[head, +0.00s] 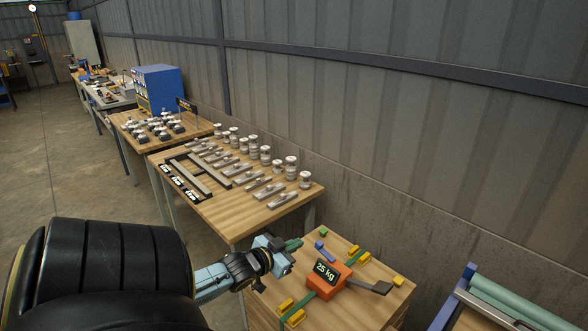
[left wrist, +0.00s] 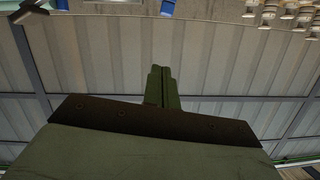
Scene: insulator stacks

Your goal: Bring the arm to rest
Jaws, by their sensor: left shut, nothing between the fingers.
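My left arm comes in at the bottom left of the head view. My right gripper is in neither view. Several grey-white insulator stacks (head: 265,155) stand along the back of the wooden table (head: 235,220), apart from my gripper. Some also show upside down at the top right of the left wrist view (left wrist: 268,12).
An orange 25 kg block (head: 327,280) sits on the near table (head: 345,310), among green straps and yellow pieces. Flat metal bars (head: 283,200) lie before the stacks. A blue cabinet (head: 158,88) stands farther back. A corrugated wall (head: 400,100) closes the right side. The left floor (head: 60,160) is open.

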